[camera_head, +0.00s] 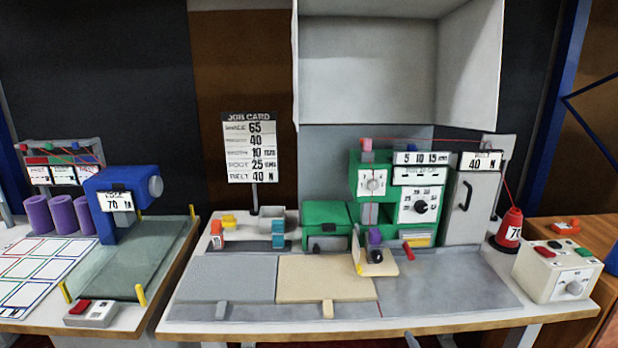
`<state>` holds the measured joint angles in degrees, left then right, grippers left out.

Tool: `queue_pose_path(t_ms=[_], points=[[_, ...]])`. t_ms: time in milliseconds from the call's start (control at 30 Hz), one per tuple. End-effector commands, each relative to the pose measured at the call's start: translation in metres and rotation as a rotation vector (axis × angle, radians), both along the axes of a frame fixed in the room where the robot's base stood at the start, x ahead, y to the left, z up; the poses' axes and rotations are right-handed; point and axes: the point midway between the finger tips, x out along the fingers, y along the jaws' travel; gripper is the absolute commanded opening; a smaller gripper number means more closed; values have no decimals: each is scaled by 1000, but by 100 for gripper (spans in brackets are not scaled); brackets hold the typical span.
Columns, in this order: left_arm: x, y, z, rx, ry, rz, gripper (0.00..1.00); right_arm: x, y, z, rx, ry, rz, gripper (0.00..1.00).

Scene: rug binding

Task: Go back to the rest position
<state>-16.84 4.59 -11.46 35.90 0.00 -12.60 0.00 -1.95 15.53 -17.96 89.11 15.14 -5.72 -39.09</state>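Neither of my grippers can be made out in the head view. The work table (440,325) stands in front of me with a green machine (365,182) at its back. A grey panel (233,280) and a beige panel (320,278) lie side by side on the table, each with a small tab at its front edge. A job card (250,148) with rows of numbers stands on a post behind the table. A small dark part at the bottom edge, right of centre, is too cut off to identify.
A blue machine (125,190) and purple spools (62,215) stand on the left table. A red cone (510,225) and a white button box (555,272) sit at the right. A green box (326,222) is at the back. The right front of the table is clear.

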Motion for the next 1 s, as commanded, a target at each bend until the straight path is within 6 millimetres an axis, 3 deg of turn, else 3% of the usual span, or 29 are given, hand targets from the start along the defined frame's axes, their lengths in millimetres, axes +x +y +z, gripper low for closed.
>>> queue_pose_path(t_ms=[233,367,500,567,700,833,1000], points=[[-8,1,3,2,12,0,0,-31,-10,-86,77,181,-39,52],[-10,1,6,2,15,0,0,-65,-17,-149,140,322,-80,52],[-10,1,10,2,15,0,0,-129,-24,-234,230,522,-150,52],[-10,1,11,1,15,0,0,-162,-27,-266,268,608,-188,52],[-10,1,15,2,15,0,0,-248,-29,-332,354,803,-284,52],[-10,1,18,1,15,0,0,-336,-27,-378,427,975,-386,52],[-9,1,21,1,13,0,0,-437,-21,-411,497,1153,-507,52]])
